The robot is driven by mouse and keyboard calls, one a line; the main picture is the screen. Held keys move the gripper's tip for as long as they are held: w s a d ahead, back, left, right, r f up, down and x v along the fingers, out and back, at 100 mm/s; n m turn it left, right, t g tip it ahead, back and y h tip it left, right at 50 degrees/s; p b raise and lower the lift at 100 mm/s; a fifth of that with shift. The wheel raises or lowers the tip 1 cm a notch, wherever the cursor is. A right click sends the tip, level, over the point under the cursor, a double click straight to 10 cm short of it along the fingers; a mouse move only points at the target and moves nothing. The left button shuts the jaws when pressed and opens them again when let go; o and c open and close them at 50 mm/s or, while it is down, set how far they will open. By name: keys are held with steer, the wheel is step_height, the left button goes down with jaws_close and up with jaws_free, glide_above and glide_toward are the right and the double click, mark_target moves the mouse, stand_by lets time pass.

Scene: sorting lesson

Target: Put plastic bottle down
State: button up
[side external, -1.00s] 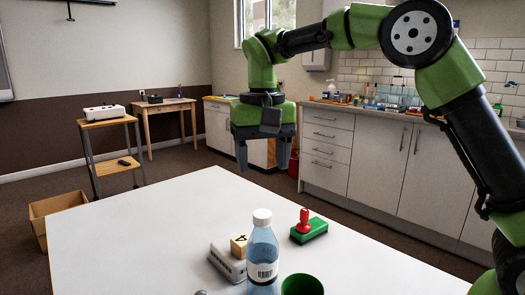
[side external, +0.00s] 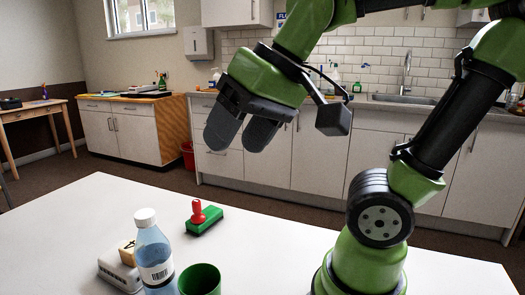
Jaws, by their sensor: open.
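The plastic bottle (side external: 154,254), clear blue with a white cap and a barcode label, stands upright on the white table (side external: 300,262) near the front left. Its base is cut off by the lower picture edge. My gripper (side external: 231,140) is open and empty, in the air above the table's far side. It is up and to the right of the bottle, well apart from it.
A green cup (side external: 200,280) stands just right of the bottle. A grey-white device (side external: 118,272) and a wooden block (side external: 127,250) marked with a letter are at its left. A green block with a red-handled stamp (side external: 203,220) lies behind.

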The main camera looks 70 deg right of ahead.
steer(key=shift+o, duration=0.5)
steer(key=s+f, duration=0.1)
steer(key=s+f+t, duration=0.1)
steer(key=s, duration=0.1)
steer(key=shift+s+d, duration=0.1)
